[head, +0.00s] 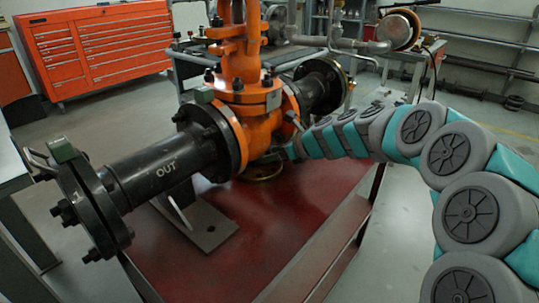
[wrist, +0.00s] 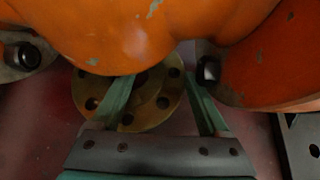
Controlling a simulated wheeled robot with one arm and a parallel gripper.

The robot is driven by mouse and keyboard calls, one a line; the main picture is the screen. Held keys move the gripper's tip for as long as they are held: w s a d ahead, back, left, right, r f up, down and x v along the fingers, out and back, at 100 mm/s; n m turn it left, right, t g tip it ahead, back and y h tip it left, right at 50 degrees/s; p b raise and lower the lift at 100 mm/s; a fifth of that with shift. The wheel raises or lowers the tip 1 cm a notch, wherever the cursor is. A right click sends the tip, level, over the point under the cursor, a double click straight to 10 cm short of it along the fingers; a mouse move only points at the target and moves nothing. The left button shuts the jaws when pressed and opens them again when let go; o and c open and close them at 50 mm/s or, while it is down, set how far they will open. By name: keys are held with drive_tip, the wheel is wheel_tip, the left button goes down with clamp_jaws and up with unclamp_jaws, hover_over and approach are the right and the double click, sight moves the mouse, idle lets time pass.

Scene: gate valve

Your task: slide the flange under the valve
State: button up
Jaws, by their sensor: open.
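The orange valve (head: 245,105) stands between black pipes over a red table. Its rounded orange body (wrist: 130,30) fills the top of the wrist view. The flange (wrist: 152,116), a round yellowish disc with bolt holes, lies flat below the valve body, its far edge partly hidden by it. In the head view only a low part of the flange (head: 262,174) shows below the valve. My gripper (wrist: 160,84) is open, with its green fingers spread over the flange's left and right parts. Whether the fingers touch the flange is unclear.
The black pipe marked OUT (head: 165,165) runs left from the valve, with a support plate (head: 205,232) below. Bare red tabletop (head: 280,225) lies in front. A dark plate with holes (wrist: 303,150) is at the right of the wrist view.

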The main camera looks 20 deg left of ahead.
drive_tip(key=v, duration=0.7)
drive_tip(key=shift+w, duration=0.3)
